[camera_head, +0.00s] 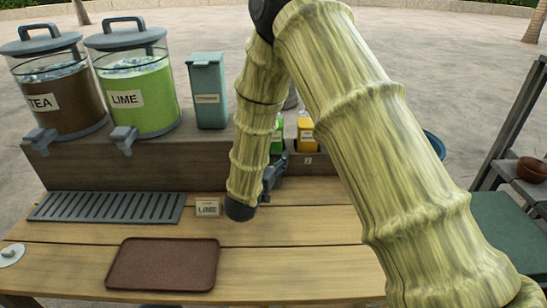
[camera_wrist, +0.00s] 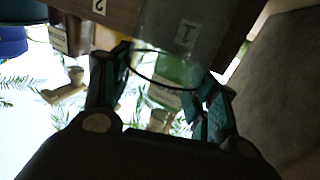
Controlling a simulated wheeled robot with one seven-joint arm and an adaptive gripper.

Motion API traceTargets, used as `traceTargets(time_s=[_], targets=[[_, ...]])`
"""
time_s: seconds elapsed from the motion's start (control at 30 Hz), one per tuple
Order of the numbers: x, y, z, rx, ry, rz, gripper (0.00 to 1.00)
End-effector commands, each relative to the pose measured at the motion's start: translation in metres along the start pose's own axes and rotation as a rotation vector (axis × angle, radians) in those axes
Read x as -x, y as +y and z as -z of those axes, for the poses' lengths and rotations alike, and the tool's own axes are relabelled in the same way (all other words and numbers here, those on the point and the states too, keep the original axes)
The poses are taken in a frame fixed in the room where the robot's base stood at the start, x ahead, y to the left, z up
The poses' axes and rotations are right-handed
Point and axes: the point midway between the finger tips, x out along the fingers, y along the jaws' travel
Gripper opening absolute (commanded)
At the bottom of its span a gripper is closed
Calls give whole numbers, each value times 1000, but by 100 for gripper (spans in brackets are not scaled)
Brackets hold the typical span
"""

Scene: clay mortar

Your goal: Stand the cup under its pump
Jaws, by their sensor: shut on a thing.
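In the wrist view my gripper (camera_wrist: 160,66) has its two dark teal fingers on either side of a clear cup (camera_wrist: 182,32) with a thin dark rim. It is shut on the cup. A green pump bottle (camera_wrist: 176,72) shows behind the rim, and an amber one (camera_wrist: 72,32) stands to its left. My gripper (camera_head: 274,172) is partly hidden by my arm there, and I cannot make out the cup. A card (camera_head: 207,207) reads LIME.
The TEA dispenser (camera_head: 62,88), LIME dispenser (camera_head: 136,84) and a teal canister (camera_head: 207,92) stand on the raised shelf at left. A slotted drip tray (camera_head: 105,207) and a brown tray (camera_head: 163,265) lie on the table. The wood (camera_head: 290,265) right of the brown tray is clear.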

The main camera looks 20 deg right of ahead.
Motion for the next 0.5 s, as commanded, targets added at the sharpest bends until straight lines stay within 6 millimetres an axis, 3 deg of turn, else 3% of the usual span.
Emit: traceTargets(time_s=[0.23,0.27,0.3,0.37,0.5], targets=[[0,0,-3,0,0,0,34],[0,0,-3,0,0,0,61],[0,0,-2,0,0,0,68],[0,0,-2,0,0,0,79],[0,0,-2,0,0,0,81]])
